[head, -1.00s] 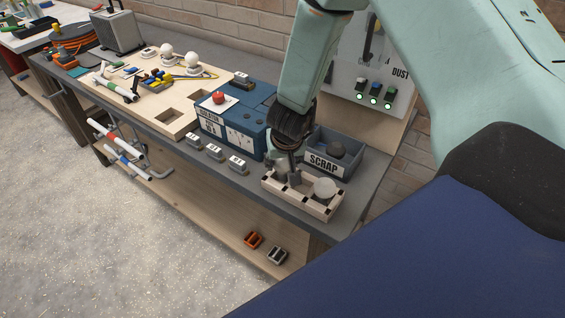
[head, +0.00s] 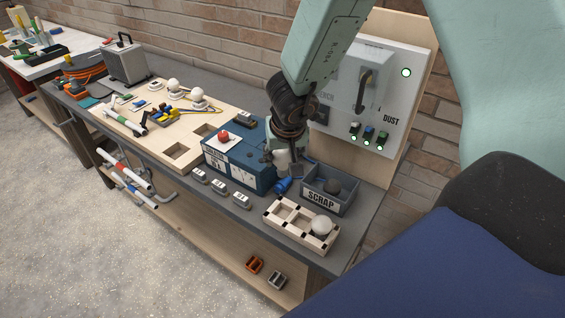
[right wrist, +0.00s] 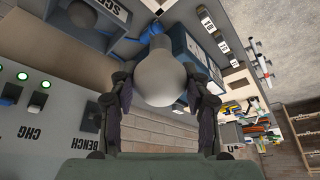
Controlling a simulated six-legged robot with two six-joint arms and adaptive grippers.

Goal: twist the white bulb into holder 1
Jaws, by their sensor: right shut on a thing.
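My right gripper (head: 285,152) is shut on a white bulb (right wrist: 160,78), raised above the bench beside the scrap bin. In the right wrist view the round glass sits between both fingers (right wrist: 160,100), with its narrower end pointing away from the camera. Another whitish bulb (head: 321,225) sits in the small wooden tray (head: 276,221). Two white bulbs (head: 173,85) (head: 197,94) stand upright at the back of the wooden board (head: 143,143). I cannot read holder numbers, so I cannot tell which is holder 1. My left gripper is not in view.
The blue box (head: 224,165) with a red button (head: 223,136) stands left of my gripper. The scrap bin (head: 347,203) holds a dark round thing. A blue object (head: 283,186) shows just below the gripper. The switch panel (head: 395,100) rises behind. Several grey blocks (head: 220,187) line the front edge.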

